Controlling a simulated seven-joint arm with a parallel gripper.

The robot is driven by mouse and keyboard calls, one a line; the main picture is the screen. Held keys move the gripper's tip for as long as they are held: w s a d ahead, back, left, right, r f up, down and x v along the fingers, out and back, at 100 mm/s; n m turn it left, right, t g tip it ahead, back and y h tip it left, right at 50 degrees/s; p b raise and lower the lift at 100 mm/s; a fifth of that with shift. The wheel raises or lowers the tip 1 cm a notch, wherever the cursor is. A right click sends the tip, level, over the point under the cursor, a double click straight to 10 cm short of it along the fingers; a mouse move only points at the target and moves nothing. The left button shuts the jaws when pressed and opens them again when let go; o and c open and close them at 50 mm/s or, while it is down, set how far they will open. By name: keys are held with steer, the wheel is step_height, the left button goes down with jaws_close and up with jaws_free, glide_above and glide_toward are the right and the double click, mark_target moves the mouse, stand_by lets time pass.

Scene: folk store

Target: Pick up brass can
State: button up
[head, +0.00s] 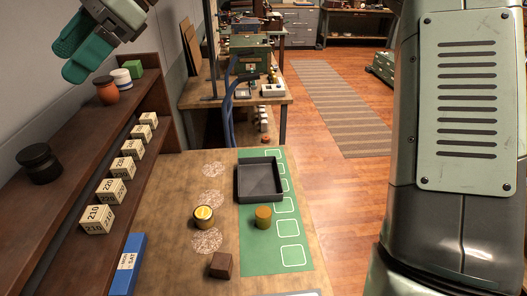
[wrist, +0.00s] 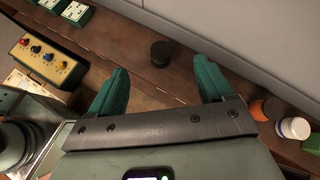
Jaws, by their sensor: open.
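A small plain brass-coloured can (head: 263,217) stands upright on the green mat (head: 262,257), just in front of a dark tray. A second short golden can (head: 204,216) with a yellow lid stands to its left on the wooden table. I cannot tell for certain which is the brass can. My gripper (head: 82,48) is at the upper left in the head view, above the shelf and far from both cans. In the wrist view its green fingers (wrist: 163,75) are spread with nothing between them. Neither can shows in the wrist view.
The empty dark tray (head: 270,197) sits on the mat. A brown block (head: 221,265) lies near the front.

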steer(key=w+d+f+n+t+h, duration=0.1)
steer(key=d+f+n+t+h, duration=0.15)
steer(key=f+n+h, duration=0.45)
steer(key=w+d+f+n+t+h, duration=0.1)
steer(key=d+f+n+h, duration=0.25)
steer(key=f+n, duration=0.4)
steer(key=w+d+n+t+h, duration=0.2)
steer(key=w+d+n+h, duration=0.15)
steer(key=d+h, duration=0.2)
steer(key=d+r+n+t+h, duration=0.25)
steer(key=r+n+h, duration=0.2)
steer(key=r, duration=0.25)
steer(key=w+d+r+n+t+h, duration=0.1)
steer(key=d+r+n+t+h, duration=0.15)
steer(key=d+r+n, duration=0.4)
steer(key=d+r+n+t+h, duration=0.1)
steer(key=r+n+h, duration=0.25)
steer(key=r, duration=0.55)
glide_toward(269, 210)
steer(key=x, duration=0.3)
steer(key=shift+w+d+f+m, duration=0.1)
steer(key=shift+d+f+m, duration=0.15)
steer(key=shift+f, duration=0.1)
steer(key=x, duration=0.6)
steer(key=shift+w+d, duration=0.15)
steer(key=shift+d, duration=0.05)
steer(key=shift+c, duration=0.4)
